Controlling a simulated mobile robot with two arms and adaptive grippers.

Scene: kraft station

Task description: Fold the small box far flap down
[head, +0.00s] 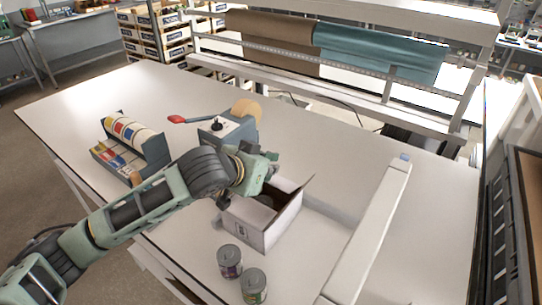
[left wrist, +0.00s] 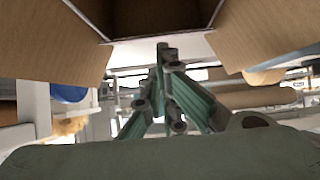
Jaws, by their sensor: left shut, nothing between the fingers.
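The small box (head: 258,228) stands open on the white table in the head view, white outside and brown inside. A flap (head: 297,196) stands up at its right side. My left gripper (head: 272,158) is at the box's far left side, above the table, and its arm hides part of the box. In the left wrist view the fingers (left wrist: 164,48) are closed together and empty. The box opening lies at the top there, with brown flaps at left (left wrist: 55,48) and right (left wrist: 262,28). Whether the fingers touch a flap I cannot tell. My right gripper is out of view.
Two cans (head: 230,261) stand near the box's front. A tape dispenser (head: 228,128) is behind my gripper, and a label holder (head: 133,145) stands at the left. A long white rail (head: 372,235) lies right of the box. The table's far right is clear.

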